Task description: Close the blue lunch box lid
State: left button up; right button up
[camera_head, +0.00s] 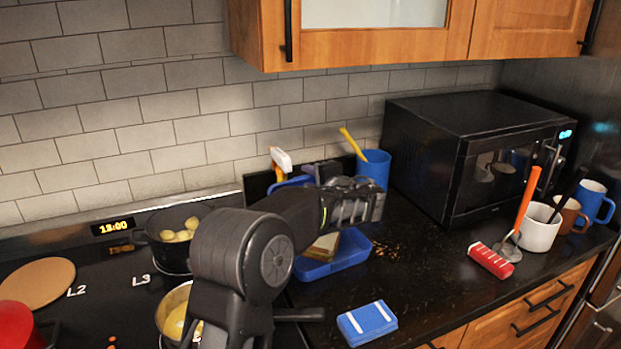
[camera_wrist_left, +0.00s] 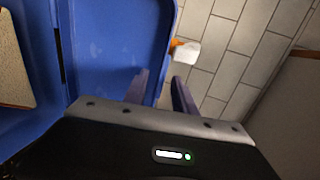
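The blue lunch box (camera_head: 340,262) stands open on the dark counter, with a bread slice (camera_head: 323,247) inside. Its raised lid is mostly hidden behind my left arm in the head view. In the left wrist view the lid (camera_wrist_left: 115,45) stands open and fills the upper left, with the box and a piece of bread (camera_wrist_left: 12,65) at the left edge. My left gripper (camera_head: 350,195) is above the back of the box. Its two fingers (camera_wrist_left: 163,92) are apart near the lid's edge; I cannot tell whether they touch it. My right gripper is not in view.
A blue cup (camera_head: 374,168) with a yellow utensil and a black microwave (camera_head: 470,150) stand behind right. A blue-and-white block (camera_head: 367,322), a red item (camera_head: 490,261) and mugs (camera_head: 538,228) are on the counter. Pots (camera_head: 175,238) occupy the stove. An orange-white bottle (camera_head: 281,160) stands behind.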

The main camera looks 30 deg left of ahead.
pick_arm(q)
grip_shut()
dwell(1.2)
